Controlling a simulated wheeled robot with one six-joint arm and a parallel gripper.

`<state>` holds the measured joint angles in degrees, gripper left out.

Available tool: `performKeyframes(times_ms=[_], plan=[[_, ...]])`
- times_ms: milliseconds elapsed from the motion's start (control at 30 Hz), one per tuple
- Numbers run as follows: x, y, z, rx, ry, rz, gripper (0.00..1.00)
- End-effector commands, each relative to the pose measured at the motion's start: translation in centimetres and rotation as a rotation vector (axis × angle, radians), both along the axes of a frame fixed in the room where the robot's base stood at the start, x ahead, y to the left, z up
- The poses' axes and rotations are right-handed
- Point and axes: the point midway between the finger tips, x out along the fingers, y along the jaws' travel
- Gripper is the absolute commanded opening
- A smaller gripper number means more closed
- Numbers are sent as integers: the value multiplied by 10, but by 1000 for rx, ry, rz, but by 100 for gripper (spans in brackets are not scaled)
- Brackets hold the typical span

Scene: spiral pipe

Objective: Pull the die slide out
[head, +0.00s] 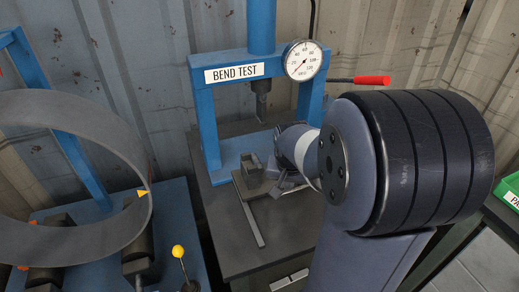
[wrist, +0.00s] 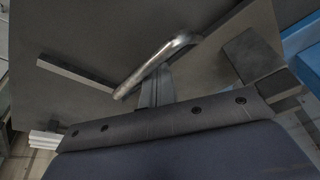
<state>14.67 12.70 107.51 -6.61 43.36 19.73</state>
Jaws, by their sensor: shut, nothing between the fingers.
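The die slide (head: 240,186) is a dark plate with a small die block (head: 251,166) on it, in front of the blue bend test press. My gripper (head: 280,188) is just right of the die block. In the wrist view my gripper (wrist: 157,84) is shut, with nothing seen between its fingers. A shiny metal bar (wrist: 150,68), which looks like the slide's handle, crosses close to the fingertips. I cannot tell whether they touch. The dark block (wrist: 250,55) also shows at the right of the wrist view. My arm hides the slide's right side in the head view.
A straight rail (head: 248,215) runs along the dark table (head: 225,245) toward the front. The blue press frame (head: 206,125) carries a gauge (head: 303,60) and a red-handled lever (head: 372,80). A large ring (head: 140,170) and a yellow-knobbed lever (head: 178,252) stand at left.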

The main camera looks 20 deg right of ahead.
Motion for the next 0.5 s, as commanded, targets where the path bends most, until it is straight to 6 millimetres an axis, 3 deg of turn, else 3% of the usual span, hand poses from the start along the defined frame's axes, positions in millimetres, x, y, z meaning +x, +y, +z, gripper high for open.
performKeyframes(times_ms=[500], plan=[[-42,0,0,0,1,0,0]])
